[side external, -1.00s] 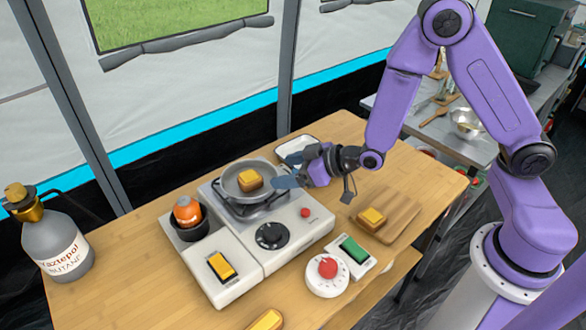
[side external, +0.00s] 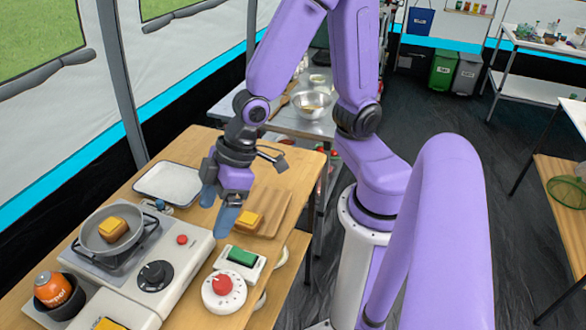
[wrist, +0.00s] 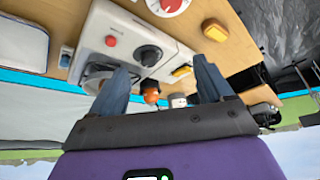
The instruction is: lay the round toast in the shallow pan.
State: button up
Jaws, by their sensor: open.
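The shallow grey pan (side external: 91,241) sits on the burner of the white stove, and a golden-brown toast piece (side external: 114,229) lies in it. The pan (wrist: 92,72) is partly behind a finger in the wrist view. A second toast piece (side external: 246,222) lies on the wooden board. A third piece (wrist: 215,30) lies on the table in the wrist view. I cannot tell for certain which piece is the round toast. My gripper (side external: 218,205) is open and empty, fingers pointing down, above the table between the tray and the board, apart from the pan.
A white tray (side external: 168,183) lies behind the stove. The wooden board (side external: 283,207), a green-button box (side external: 242,257) and a red-knob dial (side external: 224,291) lie at the right.

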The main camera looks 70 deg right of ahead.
jog(key=s+d+r+n+g+h, duration=0.2)
jog(key=s+d+r+h, duration=0.1)
jog(key=s+d, duration=0.7)
jog(key=shift+s+r+n+g+h, duration=0.4)
jog(key=shift+s+r, duration=0.25)
jog(key=shift+r, duration=0.2)
dwell(1.2)
